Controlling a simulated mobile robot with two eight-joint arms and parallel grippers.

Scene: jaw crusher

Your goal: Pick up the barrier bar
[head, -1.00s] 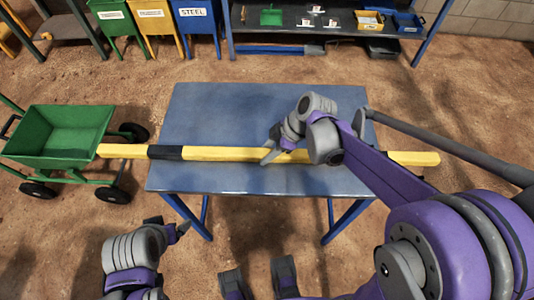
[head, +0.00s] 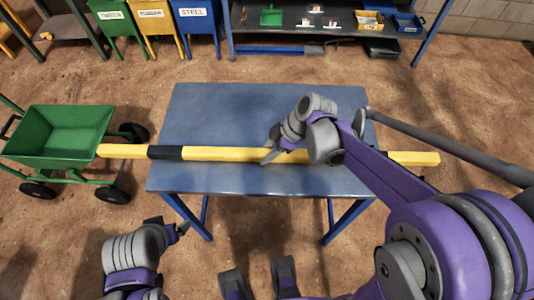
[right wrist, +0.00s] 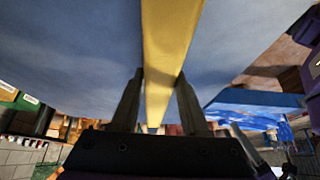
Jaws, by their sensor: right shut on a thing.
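The yellow barrier bar (head: 220,154) with a black band lies across the blue table (head: 225,115), its ends reaching past the left and right table edges. My right gripper (head: 272,150) is at the bar's middle, shut on it. In the right wrist view the yellow bar (right wrist: 167,55) runs between the two fingers of the right gripper (right wrist: 158,100). Whether the bar touches the tabletop is hard to tell. My left gripper (head: 182,229) is low at the left, in front of the table, away from the bar; its fingers are too unclear to tell their state.
A green cart (head: 62,135) stands left of the table, near the bar's left end. Green, yellow and blue bins (head: 197,20) and a shelf (head: 330,22) with small items stand at the back. The sandy floor right of the table is clear.

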